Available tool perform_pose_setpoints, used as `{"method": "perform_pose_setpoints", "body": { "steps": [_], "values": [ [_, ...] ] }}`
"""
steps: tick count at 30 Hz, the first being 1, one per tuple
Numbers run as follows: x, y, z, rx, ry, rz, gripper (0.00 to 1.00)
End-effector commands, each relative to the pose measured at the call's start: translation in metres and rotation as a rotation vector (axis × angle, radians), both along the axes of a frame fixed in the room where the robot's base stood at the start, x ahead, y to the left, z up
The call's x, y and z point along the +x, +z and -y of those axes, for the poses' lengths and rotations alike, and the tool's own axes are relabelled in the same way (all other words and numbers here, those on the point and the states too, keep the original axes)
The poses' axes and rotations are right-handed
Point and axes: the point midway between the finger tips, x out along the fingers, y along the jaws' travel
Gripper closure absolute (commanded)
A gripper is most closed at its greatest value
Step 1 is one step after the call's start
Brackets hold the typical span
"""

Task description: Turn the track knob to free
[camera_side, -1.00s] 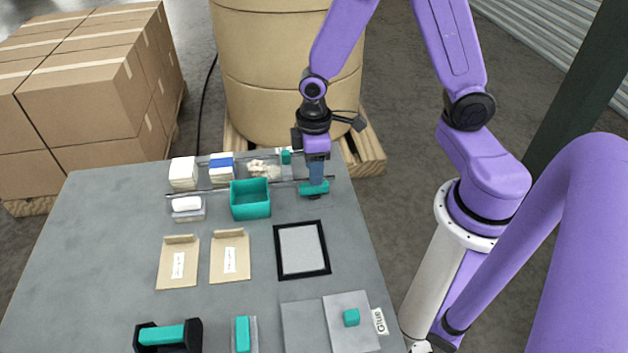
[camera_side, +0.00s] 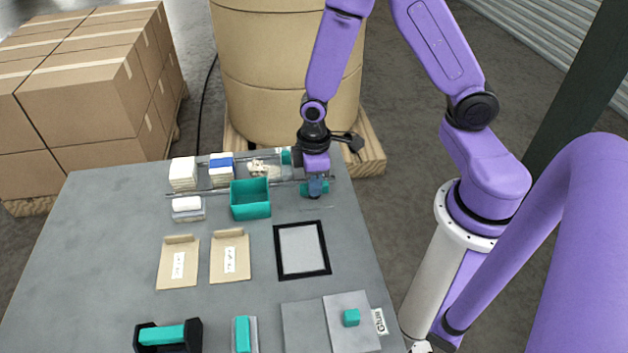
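The teal track knob (camera_side: 308,189) sits at the right end of the rail track at the back right of the table. My gripper (camera_side: 316,187) points down right at the knob and covers part of it. Its fingers are small and partly hidden against the teal, so I cannot tell whether they are closed on the knob. The thin rail (camera_side: 222,188) runs left from the knob behind the teal bin. Any marking for the knob's free position is not readable.
A teal open bin (camera_side: 250,211) stands left of my gripper. A black-framed pad (camera_side: 302,250) lies in front. Paper stacks (camera_side: 183,174) stand at the back left. Kraft envelopes (camera_side: 178,264) lie mid-table. A large kraft roll (camera_side: 250,80) stands behind the table.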

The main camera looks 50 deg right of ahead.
Motion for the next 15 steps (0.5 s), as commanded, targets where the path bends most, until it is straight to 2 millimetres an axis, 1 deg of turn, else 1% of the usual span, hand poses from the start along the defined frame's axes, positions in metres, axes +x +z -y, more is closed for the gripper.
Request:
{"method": "perform_pose_setpoints", "body": {
  "steps": [8,15],
  "values": [
    [-0.0005,0.0001,-0.0005,-0.001,-0.012,-0.001,1.00],
    [-0.0004,0.0002,-0.0006,-0.001,-0.111,-0.001,1.00]
  ]
}}
